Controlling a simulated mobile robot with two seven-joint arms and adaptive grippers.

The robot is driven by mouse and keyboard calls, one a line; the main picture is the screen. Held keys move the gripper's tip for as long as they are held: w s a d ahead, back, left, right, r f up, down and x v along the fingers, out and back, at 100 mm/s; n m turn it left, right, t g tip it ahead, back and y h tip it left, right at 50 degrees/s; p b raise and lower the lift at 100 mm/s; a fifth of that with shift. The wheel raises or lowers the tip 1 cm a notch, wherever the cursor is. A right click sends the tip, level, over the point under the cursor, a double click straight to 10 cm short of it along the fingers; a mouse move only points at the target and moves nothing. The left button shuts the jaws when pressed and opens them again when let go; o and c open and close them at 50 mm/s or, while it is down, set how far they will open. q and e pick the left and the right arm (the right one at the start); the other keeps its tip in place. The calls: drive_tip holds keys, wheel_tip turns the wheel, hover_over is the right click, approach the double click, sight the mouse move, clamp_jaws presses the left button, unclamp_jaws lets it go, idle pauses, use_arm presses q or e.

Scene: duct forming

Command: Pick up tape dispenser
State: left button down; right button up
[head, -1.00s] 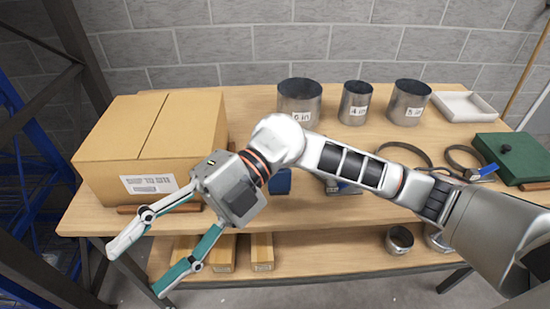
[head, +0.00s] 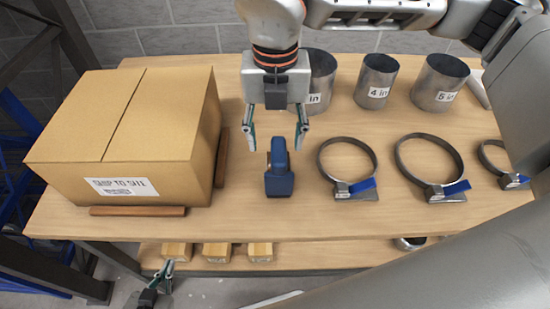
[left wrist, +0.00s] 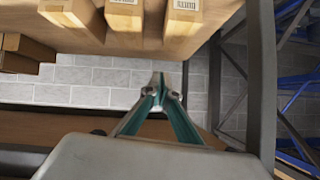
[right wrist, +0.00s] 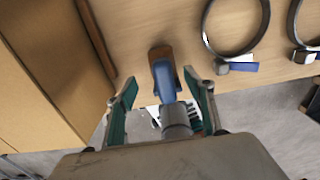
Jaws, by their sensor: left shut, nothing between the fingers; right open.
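The blue tape dispenser (head: 279,172) stands on the workbench right of the large cardboard box. My right gripper (head: 276,136) is open and points down, with its fingers on either side of the dispenser's far end. In the right wrist view the dispenser (right wrist: 164,80) shows between the open fingertips (right wrist: 161,92), without clear contact. My left gripper (head: 168,270) is low at the bottom left, in front of the lower shelf. In the left wrist view its fingers (left wrist: 161,82) are shut and empty.
A cardboard box (head: 120,130) with wooden strips beside it stands left of the dispenser. Metal ring clamps (head: 347,168) lie to the right. Labelled metal cylinders (head: 377,80) stand behind. Small boxes (head: 217,252) sit on the lower shelf.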

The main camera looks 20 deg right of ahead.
drive_tip(key=f, duration=0.1)
drive_tip(key=s+f, duration=0.1)
drive_tip(key=shift+f, duration=0.3)
drive_tip(key=f, duration=0.2)
drive_tip(key=f+p, duration=0.1)
drive_tip(key=shift+s+d+f, duration=0.15)
drive_tip(key=shift+s+f, duration=0.05)
drive_tip(key=shift+s, duration=0.05)
drive_tip(key=shift+f, duration=0.55)
use_arm(q)
drive_tip(key=shift+s+d+r, duration=0.2)
drive_tip(key=shift+s+r, duration=0.1)
drive_tip(key=shift+s, duration=0.2)
use_arm(e)
drive_tip(key=shift+w, duration=0.1)
drive_tip(key=c, duration=1.5)
